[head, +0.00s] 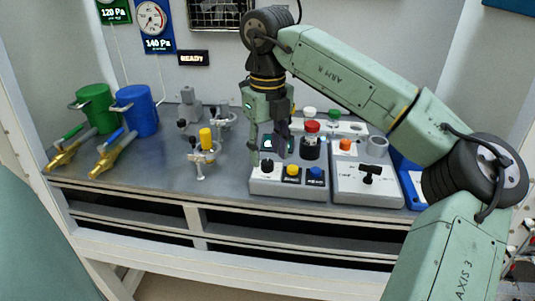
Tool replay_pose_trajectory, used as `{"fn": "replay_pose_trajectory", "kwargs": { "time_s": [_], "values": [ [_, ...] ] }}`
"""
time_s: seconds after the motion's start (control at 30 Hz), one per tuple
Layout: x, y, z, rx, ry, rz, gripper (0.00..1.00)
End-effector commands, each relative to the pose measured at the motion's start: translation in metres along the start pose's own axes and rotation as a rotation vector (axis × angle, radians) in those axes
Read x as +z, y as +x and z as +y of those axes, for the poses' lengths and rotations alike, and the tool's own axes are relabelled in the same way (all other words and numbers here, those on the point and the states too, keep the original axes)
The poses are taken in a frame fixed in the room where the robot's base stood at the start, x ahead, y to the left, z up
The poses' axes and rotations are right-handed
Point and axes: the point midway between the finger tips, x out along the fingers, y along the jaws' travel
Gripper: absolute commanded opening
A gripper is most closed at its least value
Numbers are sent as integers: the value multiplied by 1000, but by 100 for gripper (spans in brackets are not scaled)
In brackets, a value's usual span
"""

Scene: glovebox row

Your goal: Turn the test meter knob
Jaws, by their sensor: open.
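A grey sloped box (262,186) on the bench has a dark screen with green marks (268,143), a black round knob (267,166) at its front left, and yellow (292,171) and blue (315,173) front controls. It appears to be the test meter. My gripper (267,143) is open, pointing down over the box's left part, with its fingers in front of the screen and above and behind the black knob. The fingers look empty. Whether a fingertip touches the box, I cannot tell. The fingers partly hide the screen; the knob is visible.
A second grey box (350,190) with a black T-handle stands right of the first. A red-capped part (312,127) is behind. Yellow-topped fittings (206,139), green (95,108) and blue (137,109) cylinders stand left. The bench front between them is clear.

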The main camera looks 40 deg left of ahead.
Motion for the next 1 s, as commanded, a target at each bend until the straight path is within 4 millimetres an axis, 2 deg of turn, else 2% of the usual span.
{"fn": "replay_pose_trajectory", "kwargs": {
  "time_s": [0.2,0.5,1.0],
  "values": [
    [0,19,0,1,0,0,43],
    [0,21,0,0,0,0,43],
    [0,21,0,0,0,0,10]
  ]
}}
